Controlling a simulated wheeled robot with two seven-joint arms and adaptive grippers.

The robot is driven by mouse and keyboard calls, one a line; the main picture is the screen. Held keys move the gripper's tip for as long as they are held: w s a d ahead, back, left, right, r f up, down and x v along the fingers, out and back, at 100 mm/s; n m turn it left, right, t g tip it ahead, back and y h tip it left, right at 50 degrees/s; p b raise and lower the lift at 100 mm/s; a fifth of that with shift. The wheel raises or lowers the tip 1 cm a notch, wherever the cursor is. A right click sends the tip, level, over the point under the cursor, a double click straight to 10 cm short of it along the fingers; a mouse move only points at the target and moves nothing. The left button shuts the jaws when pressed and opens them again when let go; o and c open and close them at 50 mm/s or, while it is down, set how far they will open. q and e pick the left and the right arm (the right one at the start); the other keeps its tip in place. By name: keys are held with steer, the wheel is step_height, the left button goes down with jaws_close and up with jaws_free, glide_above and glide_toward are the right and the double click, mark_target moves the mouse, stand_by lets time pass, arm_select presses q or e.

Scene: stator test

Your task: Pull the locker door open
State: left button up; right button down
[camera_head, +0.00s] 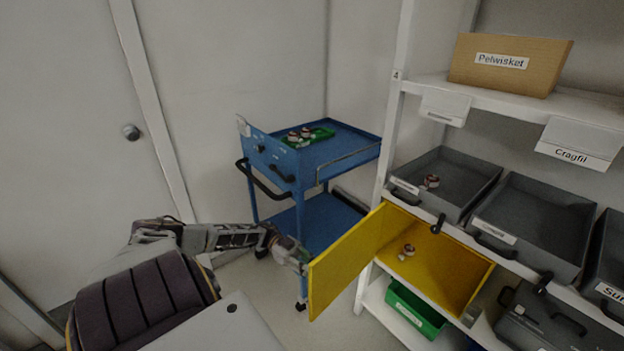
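The yellow locker door (345,262) stands swung well out from the shelf, toward the left and front. The yellow locker (455,272) behind it is open, and a small reddish-and-metal part (408,250) lies inside. My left gripper (298,258) is at the outer side of the door, by its free edge. It seems close to or touching the door; its fingers are small and partly hidden, so I cannot tell whether they are open or shut. The door's outer face and any handle on it are hidden. My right gripper is not in view.
A blue cart (330,152) with a green tray (318,135) stands behind my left gripper. White shelving (398,110) holds grey bins (455,170), a green bin (415,308) and a cardboard box (510,64).

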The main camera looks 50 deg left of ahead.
arm_select(q)
steer(key=s+a, duration=0.1)
steer(key=a, duration=1)
steer(key=shift+s+a, duration=0.4)
stand_by(0.5)
stand_by(0.7)
